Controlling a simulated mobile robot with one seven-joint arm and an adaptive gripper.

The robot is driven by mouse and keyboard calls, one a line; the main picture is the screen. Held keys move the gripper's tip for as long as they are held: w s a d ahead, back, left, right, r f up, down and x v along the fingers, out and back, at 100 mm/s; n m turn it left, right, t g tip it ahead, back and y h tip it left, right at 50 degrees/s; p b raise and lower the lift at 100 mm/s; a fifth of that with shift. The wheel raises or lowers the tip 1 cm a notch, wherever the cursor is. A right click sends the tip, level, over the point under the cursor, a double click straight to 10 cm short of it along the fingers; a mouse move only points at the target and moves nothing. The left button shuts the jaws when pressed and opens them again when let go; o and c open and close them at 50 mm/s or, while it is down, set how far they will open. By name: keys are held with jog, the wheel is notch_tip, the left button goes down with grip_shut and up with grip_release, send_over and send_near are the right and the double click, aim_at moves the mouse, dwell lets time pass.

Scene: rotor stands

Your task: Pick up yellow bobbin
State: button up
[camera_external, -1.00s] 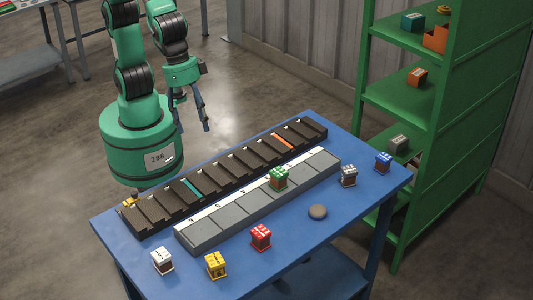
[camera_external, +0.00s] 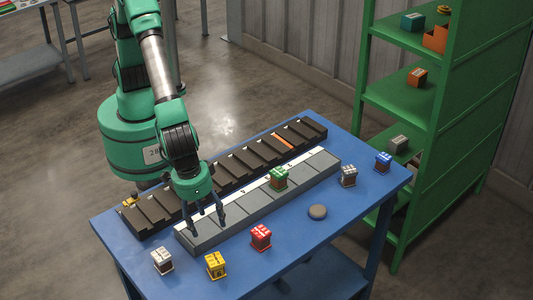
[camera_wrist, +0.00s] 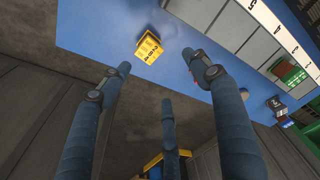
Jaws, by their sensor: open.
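The yellow bobbin (camera_external: 215,265) stands upright near the front edge of the blue table, between a white bobbin (camera_external: 162,261) and a red bobbin (camera_external: 261,237). My gripper (camera_external: 207,232) is open and empty above the grey tray's front end, behind the yellow bobbin and apart from it. In the wrist view the yellow bobbin (camera_wrist: 148,47) lies beyond the spread fingers of my gripper (camera_wrist: 155,90), near the table edge.
The grey slotted tray (camera_external: 200,235) holds a green bobbin (camera_external: 278,178). A dark rack (camera_external: 150,217) runs behind it. A green shelf (camera_external: 440,120) stands behind the table.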

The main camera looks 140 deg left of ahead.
jog(key=n, duration=0.1)
send_near(213, 259)
jog(key=shift+w+d+r, duration=0.1)
jog(key=shift+d+r, duration=0.15)
jog(key=shift+r, duration=0.2)
jog(key=shift+f, duration=0.1)
jog(key=f, duration=0.5)
jog(key=a+f, duration=0.1)
jog(key=f, duration=0.1)
jog(key=shift+w+a+f, duration=0.1)
jog(key=shift+f, duration=0.55)
jog(key=shift+w+a+f, duration=0.1)
jog(key=shift+a+f, duration=0.05)
jog(key=shift+f, duration=0.7)
jog(key=shift+w+a+f, duration=0.1)
jog(key=shift+a+f, duration=0.1)
jog(key=shift+f, duration=0.7)
jog(key=shift+w+a+f, duration=0.1)
jog(key=shift+a+f, duration=0.05)
jog(key=shift+f, duration=0.7)
grip_shut()
